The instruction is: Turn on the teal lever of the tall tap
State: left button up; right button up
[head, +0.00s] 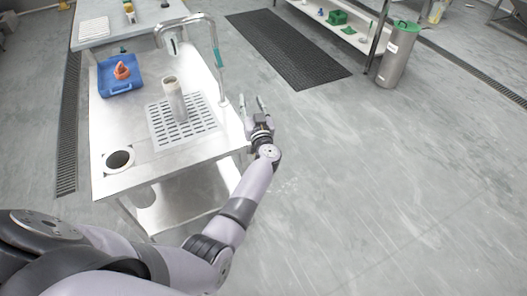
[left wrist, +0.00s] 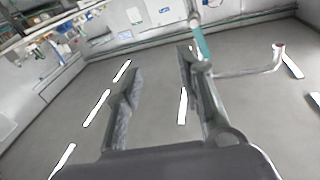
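The tall chrome tap (head: 212,38) rises at the right side of the metal counter, its spout arching left over the counter. Its teal lever (head: 220,60) is a short coloured piece on the upright. My left gripper (head: 253,101) is open and empty, just right of the counter edge and to the lower right of the tap. In the left wrist view, the two fingers (left wrist: 158,72) are spread with nothing between them. The teal lever (left wrist: 202,43) appears close to the right fingertip there; I cannot tell whether they touch. My right gripper is not in view.
A pale cylinder (head: 173,100) stands on the slotted drain plate (head: 199,122). A round hole (head: 118,160) is in the counter. Open floor lies to the right, with a dark mat (head: 287,48) and a metal bin (head: 396,58).

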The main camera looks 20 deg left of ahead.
pick_arm(q)
jog(key=s+d+f+m+h, duration=0.2)
jog(key=d+f+h, duration=0.1)
jog(key=f, duration=0.4)
jog(key=s+d+f+m+h+b, duration=0.1)
jog(key=s+d+f+m+h, duration=0.1)
jog(key=f, duration=0.6)
jog(key=shift+s+d+f+m+t+h, duration=0.15)
jog(key=shift+d+f+m+t+h, duration=0.15)
jog(key=shift+d+t+h, duration=0.15)
jog(key=shift+c, duration=0.2)
